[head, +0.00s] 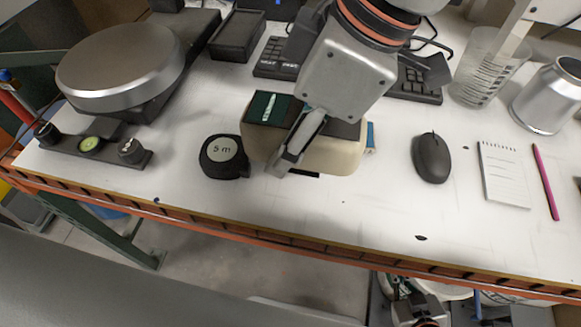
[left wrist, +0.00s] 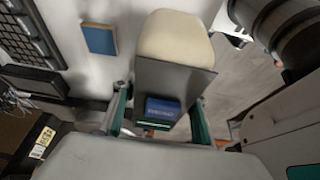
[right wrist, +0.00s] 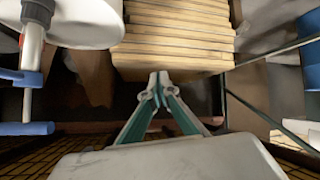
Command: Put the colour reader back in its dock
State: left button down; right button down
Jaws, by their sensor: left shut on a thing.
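The colour reader, a cream block (head: 335,153) with a grey upper face and a dark screen (head: 266,108) at its left end, is at the middle of the white table's front part. My left gripper (head: 290,158) comes down over it and is shut on it, one finger across its front side. In the left wrist view the reader (left wrist: 175,38) lies between both fingers (left wrist: 160,108). I cannot tell whether it touches the table. I cannot identify the dock for sure; a black tray (head: 237,35) stands at the back. My right gripper (right wrist: 158,80) is shut and empty, below the table's front edge.
A tape measure (head: 223,157) stands close left of the reader. A black mouse (head: 432,158), a notepad (head: 504,172) and a pink pen (head: 546,182) lie right. A round-topped machine (head: 120,65) is at left. A beaker (head: 487,68) and metal can (head: 550,98) stand back right.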

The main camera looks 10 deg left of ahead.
aim_at(279, 184)
pick_arm(q)
jog(key=shift+f+b, duration=0.6)
jog(key=shift+f, duration=3.35)
jog(key=shift+f, duration=0.15)
jog(key=c, duration=1.2)
grip_release()
